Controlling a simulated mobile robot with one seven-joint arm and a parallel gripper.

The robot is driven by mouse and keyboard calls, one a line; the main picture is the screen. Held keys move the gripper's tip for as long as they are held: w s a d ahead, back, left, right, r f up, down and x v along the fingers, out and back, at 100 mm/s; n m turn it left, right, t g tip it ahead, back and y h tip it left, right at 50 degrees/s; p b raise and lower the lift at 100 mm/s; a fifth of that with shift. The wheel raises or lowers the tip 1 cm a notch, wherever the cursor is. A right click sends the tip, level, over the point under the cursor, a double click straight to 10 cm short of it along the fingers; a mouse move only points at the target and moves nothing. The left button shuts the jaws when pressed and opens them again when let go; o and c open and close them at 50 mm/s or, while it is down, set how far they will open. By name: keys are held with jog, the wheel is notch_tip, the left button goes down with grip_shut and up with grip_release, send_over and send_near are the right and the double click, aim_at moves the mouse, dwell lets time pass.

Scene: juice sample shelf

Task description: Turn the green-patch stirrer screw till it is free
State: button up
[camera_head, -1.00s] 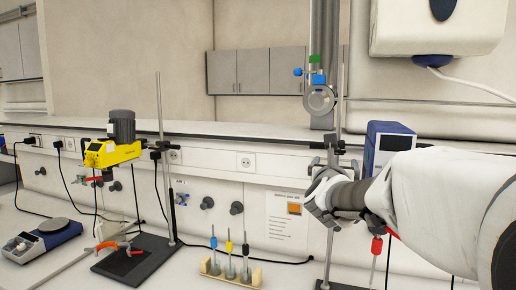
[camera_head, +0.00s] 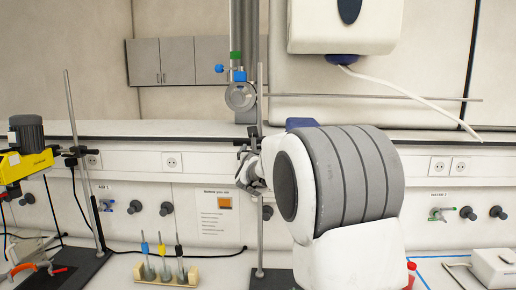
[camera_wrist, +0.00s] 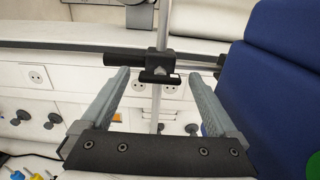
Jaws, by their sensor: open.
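A blue stirrer body (camera_wrist: 285,75) fills the right of the wrist view, with part of a green patch (camera_wrist: 314,164) at its lower edge. In the head view only its blue top (camera_head: 302,123) shows above my arm. A black clamp (camera_wrist: 154,76) sits on an upright metal rod (camera_wrist: 163,25), with a dark cylinder to its left (camera_wrist: 97,60). I cannot tell clearly which part is the screw. My gripper (camera_wrist: 157,77) is open and empty, its fingertips apart on either side of the clamp. In the head view my gripper (camera_head: 248,168) is at the rod, partly hidden by my arm.
A yellow stirrer (camera_head: 25,163) hangs on another stand at the left. A wooden rack (camera_head: 165,277) with capped tubes stands on the bench. A steel column with green and blue knobs (camera_head: 238,76) rises behind the rod. The wall has sockets and taps.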

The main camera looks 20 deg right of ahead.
jog(key=c, duration=1.4)
jog(key=shift+f+n+b, duration=0.1)
jog(key=shift+n+b, duration=0.2)
jog(key=shift+b, duration=0.15)
jog(key=n+b, duration=0.4)
jog(key=n, duration=1.3)
jog(key=shift+b, duration=0.4)
jog(key=shift+n, duration=0.3)
